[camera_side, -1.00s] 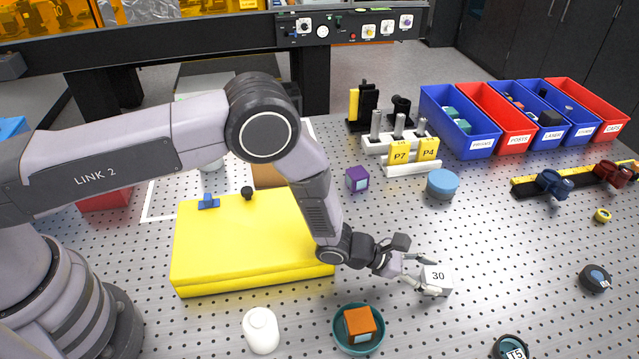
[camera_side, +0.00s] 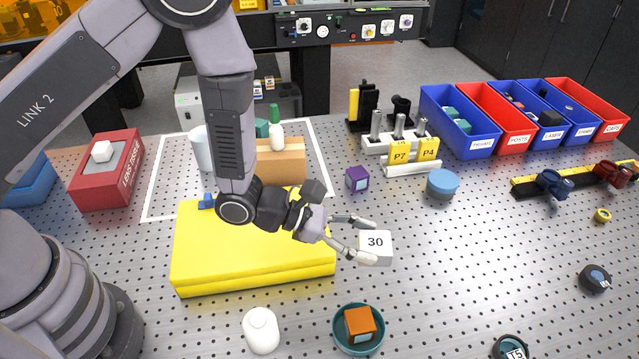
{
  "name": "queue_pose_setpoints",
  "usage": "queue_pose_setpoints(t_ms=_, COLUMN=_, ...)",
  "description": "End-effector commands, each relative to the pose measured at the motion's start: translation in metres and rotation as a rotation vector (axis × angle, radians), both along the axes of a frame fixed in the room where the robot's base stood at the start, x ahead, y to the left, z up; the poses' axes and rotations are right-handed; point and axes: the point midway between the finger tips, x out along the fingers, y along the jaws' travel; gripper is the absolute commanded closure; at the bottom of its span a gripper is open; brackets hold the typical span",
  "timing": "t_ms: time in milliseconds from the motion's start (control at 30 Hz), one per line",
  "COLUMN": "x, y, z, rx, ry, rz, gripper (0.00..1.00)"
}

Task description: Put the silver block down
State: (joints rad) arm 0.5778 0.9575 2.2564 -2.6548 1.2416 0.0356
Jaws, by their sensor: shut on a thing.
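The silver block (camera_side: 376,247), marked 30 on its front face, is at the fingertips of my gripper (camera_side: 362,240). My gripper is shut on it from the left. The block appears held above the perforated table (camera_side: 450,270), just right of the yellow case (camera_side: 250,262). The side of the block toward my fingers is partly hidden.
A teal bowl (camera_side: 342,345) with an orange block (camera_side: 360,322) stands in front, beside a white bottle (camera_side: 261,330). A purple cube (camera_side: 357,179) and a blue disc (camera_side: 442,184) lie behind. Blue and red bins (camera_side: 470,150) stand at back right. The table right of the block is mostly clear.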

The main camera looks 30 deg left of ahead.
Motion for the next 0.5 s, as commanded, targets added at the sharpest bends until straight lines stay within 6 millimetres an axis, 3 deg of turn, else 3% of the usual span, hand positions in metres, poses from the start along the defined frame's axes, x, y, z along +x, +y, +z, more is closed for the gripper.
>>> queue_pose_setpoints(t_ms=167, x=0.036, y=0.045, z=0.035, rx=-0.009, ry=-0.004, rz=0.116, gripper=0.87)
queue_pose_setpoints(t_ms=300, x=0.070, y=0.106, z=0.073, rx=-0.013, ry=-0.002, rz=0.261, gripper=0.87)
queue_pose_setpoints(t_ms=500, x=0.097, y=0.203, z=0.123, rx=-0.011, ry=-0.002, rz=0.475, gripper=0.87)
